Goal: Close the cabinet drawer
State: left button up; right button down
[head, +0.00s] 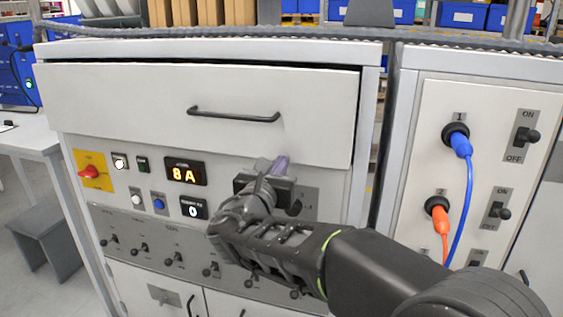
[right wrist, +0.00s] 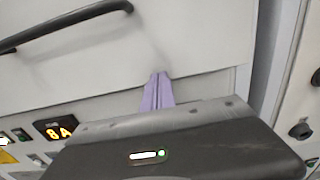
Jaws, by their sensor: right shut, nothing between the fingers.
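The cabinet drawer (head: 150,102) is a wide white front with a black bar handle (head: 235,115). A dark gap shows along its top edge, and the front stands a little forward of the cabinet frame. My right gripper (head: 281,163) is at the drawer's lower edge, right of and below the handle. In the right wrist view its pale purple fingers (right wrist: 158,90) are shut together, empty, with tips over the lower part of the drawer front (right wrist: 190,45). I cannot tell whether they touch it. The handle (right wrist: 75,22) is up and to the left there. My left gripper is not in view.
Below the drawer is a control panel with a red knob (head: 90,172), an orange "8 A" display (head: 185,173) and several toggle switches. A second cabinet at right has a blue cable (head: 467,190) and an orange cable (head: 441,222). A grey stool (head: 45,220) stands at left.

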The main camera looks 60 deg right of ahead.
aim_at(288, 153)
jog(key=shift+d, duration=0.3)
jog(key=b+x, duration=0.2)
jog(key=x, duration=0.2)
jog(key=shift+w+d+f+b, duration=0.15)
jog(key=shift+d+f+b, duration=0.05)
jog(key=shift+d+b, duration=0.15)
jog(key=shift+r, duration=0.45)
jog(key=shift+r, duration=0.1)
